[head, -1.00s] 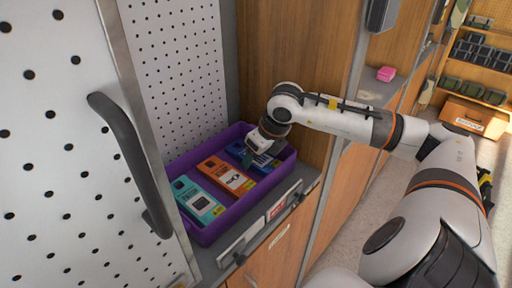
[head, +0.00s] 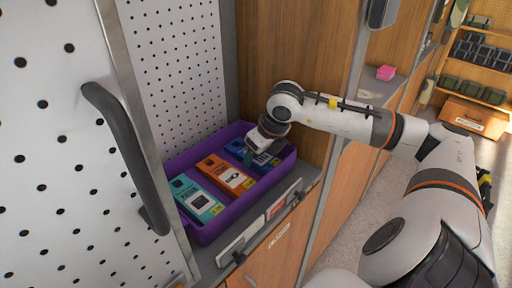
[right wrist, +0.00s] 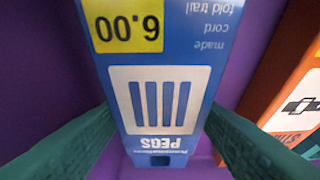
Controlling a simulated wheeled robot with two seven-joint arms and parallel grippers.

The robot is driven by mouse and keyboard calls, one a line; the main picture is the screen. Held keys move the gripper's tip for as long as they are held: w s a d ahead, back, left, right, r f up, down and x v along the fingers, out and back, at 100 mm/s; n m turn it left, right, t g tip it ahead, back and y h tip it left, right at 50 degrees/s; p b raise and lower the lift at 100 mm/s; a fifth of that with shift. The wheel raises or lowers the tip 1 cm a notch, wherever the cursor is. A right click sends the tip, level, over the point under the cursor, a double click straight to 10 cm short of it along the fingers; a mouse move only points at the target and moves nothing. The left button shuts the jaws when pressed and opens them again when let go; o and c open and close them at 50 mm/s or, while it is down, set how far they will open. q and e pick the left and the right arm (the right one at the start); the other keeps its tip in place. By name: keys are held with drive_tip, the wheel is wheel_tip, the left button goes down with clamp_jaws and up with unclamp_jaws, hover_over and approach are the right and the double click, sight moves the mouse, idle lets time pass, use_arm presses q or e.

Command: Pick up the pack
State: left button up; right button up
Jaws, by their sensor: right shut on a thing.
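A blue pack marked PEGS (head: 266,163) stands at the right end of a purple bin (head: 213,226). In the right wrist view the blue pack (right wrist: 160,95) fills the middle, with a yellow 6.00 price label. My right gripper (head: 250,158) reaches down into the bin from the right. Its green fingers lie along both sides of the pack and are shut on it. The gripper hides part of the pack in the head view. The pack is still within the bin. My left gripper is out of view.
An orange pack (head: 226,174) and a teal pack (head: 195,199) lie in the same bin. A perforated white door with a dark handle (head: 122,150) stands close on the left. A wooden panel (head: 300,60) rises behind the bin. A pink box (head: 385,73) sits on a farther shelf.

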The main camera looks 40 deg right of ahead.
drive_tip(key=shift+r, duration=0.15)
wheel_tip(320, 180, up, 10)
drive_tip(key=p, duration=0.7)
drive_tip(key=shift+a+r, duration=0.1)
drive_tip(key=shift+a, duration=0.05)
